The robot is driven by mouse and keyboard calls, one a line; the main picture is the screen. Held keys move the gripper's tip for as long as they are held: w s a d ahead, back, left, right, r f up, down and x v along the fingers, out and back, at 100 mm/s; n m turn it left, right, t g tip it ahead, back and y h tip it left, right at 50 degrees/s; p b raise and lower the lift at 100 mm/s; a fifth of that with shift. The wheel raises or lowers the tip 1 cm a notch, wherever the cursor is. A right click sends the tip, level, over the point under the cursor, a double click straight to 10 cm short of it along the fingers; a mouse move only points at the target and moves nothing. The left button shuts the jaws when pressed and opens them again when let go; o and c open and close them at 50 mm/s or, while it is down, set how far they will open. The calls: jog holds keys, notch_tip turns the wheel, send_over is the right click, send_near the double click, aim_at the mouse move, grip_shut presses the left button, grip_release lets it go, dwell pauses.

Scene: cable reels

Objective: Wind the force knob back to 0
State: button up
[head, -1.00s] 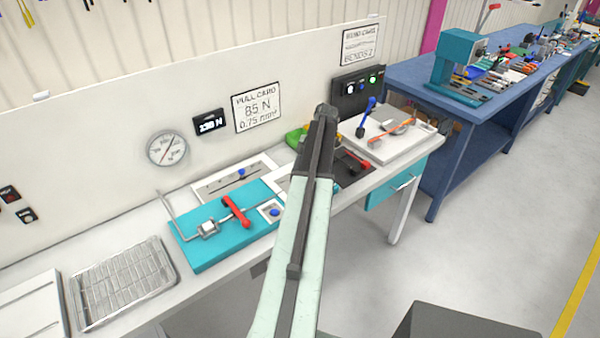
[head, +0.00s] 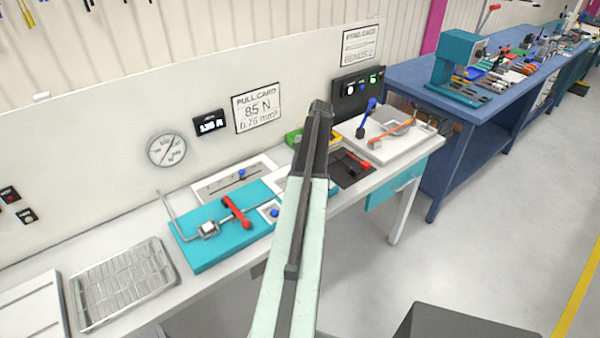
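Two small blue knobs show on the bench. One (head: 242,174) sits on a slotted white plate, the other (head: 275,213) on a small white square at the teal fixture's right edge. I cannot tell which is the force knob. The teal fixture (head: 195,253) carries a red lever (head: 236,213) and a metal clamp. A round gauge (head: 166,150) and a small black display (head: 210,123) are on the wall panel; the digits are too blurred to read surely. My gripper (head: 320,107) is at the arm's far end, above the bench; its fingers are not clear.
A pull card (head: 257,107) reads 85 N. Right of my arm are a white block (head: 425,143) with a blue-handled lever and an orange bar, and a black switch box (head: 358,92). A wire tray (head: 123,281) lies at left. A blue workbench (head: 470,135) stands at right.

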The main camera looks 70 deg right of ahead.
jog(key=shift+s, duration=0.15)
jog(key=o, duration=1.4)
jog(key=shift+c, duration=0.2)
jog(key=p+v, duration=0.7)
jog(key=v, duration=0.1)
jog(key=shift+f, duration=0.1)
